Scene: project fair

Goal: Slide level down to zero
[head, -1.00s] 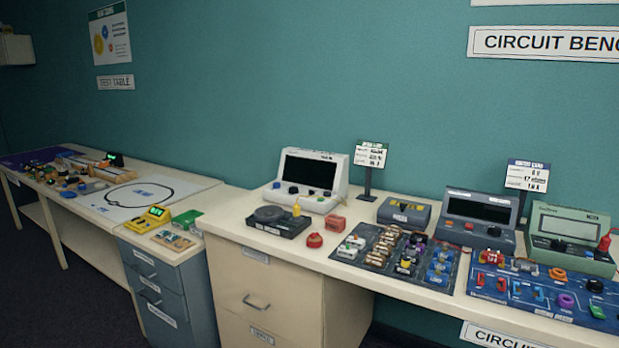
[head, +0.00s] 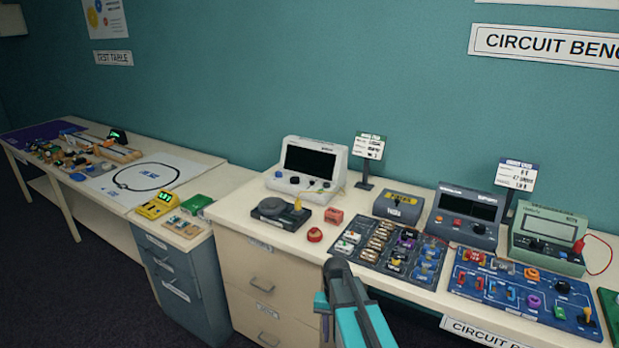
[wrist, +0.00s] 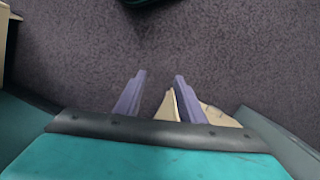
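No control that I can read as "level" shows; the small labels are too blurred. A dark box (head: 278,217) with a round disc and an upright yellow knob (head: 297,203) stands on the cream bench; I cannot tell whether the knob is a slider. My gripper (wrist: 160,77) shows in the wrist view with its two purple fingers apart and nothing between them, above the dark carpet. In the head view my teal arm rises at the bottom middle, in front of the bench and apart from the dark box.
A white instrument (head: 308,170), a red button (head: 315,235), a grey box (head: 401,205), a parts board (head: 372,262), two meters (head: 466,216) (head: 547,240) and a blue circuit board (head: 510,292) crowd the bench. A yellow device (head: 157,205) stands left. Carpet in front is clear.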

